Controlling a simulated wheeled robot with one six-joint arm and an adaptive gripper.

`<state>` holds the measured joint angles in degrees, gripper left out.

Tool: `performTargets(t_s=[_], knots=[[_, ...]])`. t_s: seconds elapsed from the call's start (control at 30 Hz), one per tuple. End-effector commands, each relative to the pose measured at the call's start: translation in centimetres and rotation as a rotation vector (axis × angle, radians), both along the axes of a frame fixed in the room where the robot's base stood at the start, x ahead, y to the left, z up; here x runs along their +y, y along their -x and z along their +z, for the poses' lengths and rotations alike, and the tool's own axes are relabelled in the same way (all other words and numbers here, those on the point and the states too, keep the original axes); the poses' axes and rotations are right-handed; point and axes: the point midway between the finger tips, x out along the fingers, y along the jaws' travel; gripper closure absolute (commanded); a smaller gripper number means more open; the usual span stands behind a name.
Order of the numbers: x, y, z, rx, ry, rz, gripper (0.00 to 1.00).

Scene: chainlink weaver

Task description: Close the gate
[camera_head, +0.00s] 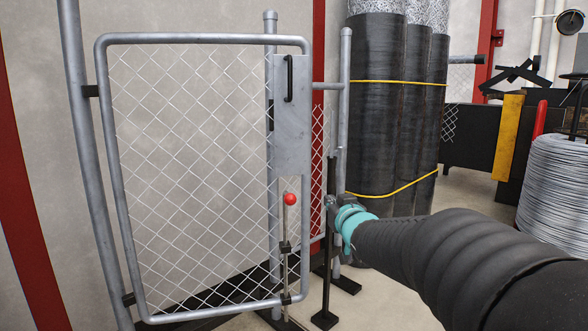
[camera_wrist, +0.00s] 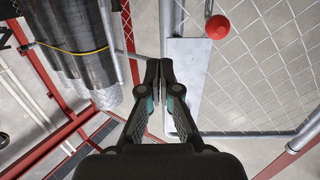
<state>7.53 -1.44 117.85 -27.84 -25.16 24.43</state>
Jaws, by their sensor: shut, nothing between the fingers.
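The gate (camera_head: 205,38) is a grey tubular frame filled with chain-link mesh, upright and hung from the grey post (camera_head: 75,110) on the left. Its right side carries a metal plate (camera_head: 291,135) with a black handle (camera_head: 289,78). Below is a vertical rod with a red knob (camera_head: 290,199). The gate's right side stands in front of a grey post (camera_head: 270,20), seen partly through the mesh; I cannot tell the gap. My gripper (camera_wrist: 160,64) is shut and empty, beside the plate (camera_wrist: 183,82) and the red knob (camera_wrist: 217,27). Contact is unclear.
A fence post (camera_head: 345,80) and a black stand (camera_head: 326,317) are just right of the gate. Tall black rolls (camera_head: 375,120) with yellow straps stand behind. A wire coil (camera_head: 556,185) is at far right. Concrete floor shows between.

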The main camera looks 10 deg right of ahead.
Motion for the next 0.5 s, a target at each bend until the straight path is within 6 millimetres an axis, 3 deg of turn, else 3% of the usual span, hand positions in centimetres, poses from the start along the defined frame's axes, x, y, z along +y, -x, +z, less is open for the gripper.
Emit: performTargets(t_s=[0.13, 0.33, 0.5], knots=[[0.5, -1.7, 1.1, -0.053, -0.011, 0.043, 1.00], [0.8, -3.3, 1.2, -0.066, -0.013, 0.054, 1.00], [1.2, -6.1, 1.2, -0.064, -0.013, 0.053, 1.00]])
